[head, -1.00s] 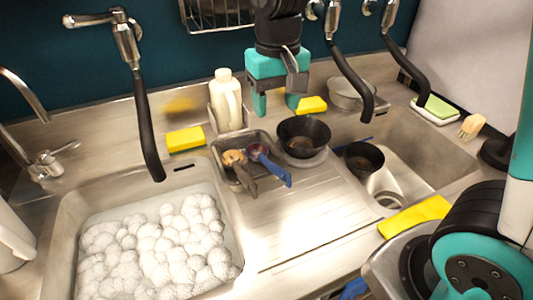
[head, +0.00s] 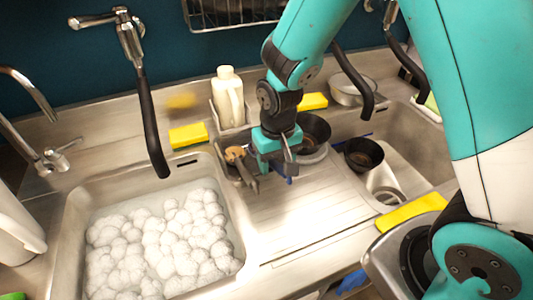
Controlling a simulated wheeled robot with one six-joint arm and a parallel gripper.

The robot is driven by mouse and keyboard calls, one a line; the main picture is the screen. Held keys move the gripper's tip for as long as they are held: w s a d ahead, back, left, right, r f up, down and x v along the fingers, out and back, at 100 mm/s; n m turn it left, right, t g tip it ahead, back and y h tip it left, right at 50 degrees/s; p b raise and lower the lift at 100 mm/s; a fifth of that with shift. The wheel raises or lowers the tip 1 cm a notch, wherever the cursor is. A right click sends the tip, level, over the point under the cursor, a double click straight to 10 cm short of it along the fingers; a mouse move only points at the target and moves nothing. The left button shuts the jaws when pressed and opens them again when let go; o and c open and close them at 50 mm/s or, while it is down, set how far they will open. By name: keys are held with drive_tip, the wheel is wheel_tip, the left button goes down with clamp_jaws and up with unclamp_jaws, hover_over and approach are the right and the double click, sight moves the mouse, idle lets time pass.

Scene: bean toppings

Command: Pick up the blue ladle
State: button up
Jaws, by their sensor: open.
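The blue ladle (head: 289,180) lies in a small metal tray (head: 233,174) on the draining board between the two sinks. In the head view my gripper covers most of it, and only a bit of blue handle shows at the fingers. My gripper (head: 276,168) is open and points down over the ladle. I cannot tell whether the handle lies between the fingers or whether they touch it.
A brown-handled ladle (head: 239,160) lies just left of my gripper in the same tray. A black bowl (head: 315,128) stands close behind right. A white bottle (head: 229,98) stands behind. The left sink holds white foam (head: 160,245). The front draining board is clear.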

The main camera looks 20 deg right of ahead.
drive_tip(key=shift+f, duration=0.45)
drive_tip(key=shift+c, duration=0.2)
clamp_jaws()
drive_tip(key=shift+r, duration=0.15)
